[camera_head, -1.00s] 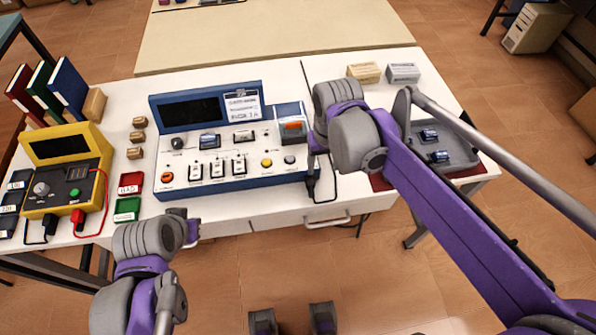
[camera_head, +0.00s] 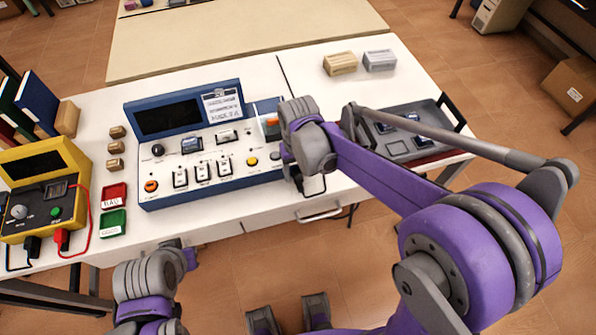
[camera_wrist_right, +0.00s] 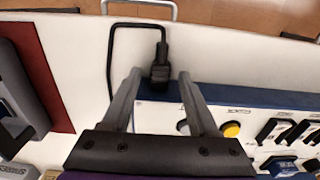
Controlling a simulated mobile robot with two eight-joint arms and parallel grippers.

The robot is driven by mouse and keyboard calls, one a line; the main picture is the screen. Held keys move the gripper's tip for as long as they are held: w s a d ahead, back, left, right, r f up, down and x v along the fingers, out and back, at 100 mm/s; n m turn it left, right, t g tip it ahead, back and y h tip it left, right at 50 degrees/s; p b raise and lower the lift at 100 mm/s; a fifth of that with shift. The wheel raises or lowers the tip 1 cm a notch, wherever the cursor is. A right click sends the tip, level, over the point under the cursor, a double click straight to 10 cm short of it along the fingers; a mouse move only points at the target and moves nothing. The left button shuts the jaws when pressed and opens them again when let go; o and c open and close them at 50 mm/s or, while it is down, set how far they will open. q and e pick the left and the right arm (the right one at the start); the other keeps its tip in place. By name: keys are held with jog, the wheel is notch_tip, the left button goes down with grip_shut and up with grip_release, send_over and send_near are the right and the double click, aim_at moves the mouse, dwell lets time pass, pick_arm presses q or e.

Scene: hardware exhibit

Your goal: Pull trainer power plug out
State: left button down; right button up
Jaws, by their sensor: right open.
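The trainer (camera_head: 205,172) is a blue and white console with a dark screen, knobs and switches, on the white table. Its black power plug (camera_wrist_right: 160,72) is at the trainer's side edge in the right wrist view, with a black cable looping away. In the head view my right arm mostly hides the plug. My right gripper (camera_wrist_right: 159,75) is open, its two fingers on either side of the plug; I cannot tell whether they touch it. My left gripper (camera_head: 189,258) is low in front of the table, away from the trainer; its jaws are unclear.
A yellow meter (camera_head: 45,200) with red and black leads stands at the left. Red (camera_head: 114,196) and green (camera_head: 113,223) trays lie between it and the trainer. A grey tray (camera_head: 432,150) is right of my right gripper. Two small boxes stand behind, one tan (camera_head: 340,64).

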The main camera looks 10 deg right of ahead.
jog(key=shift+f, duration=0.2)
jog(key=shift+c, duration=0.2)
grip_shut()
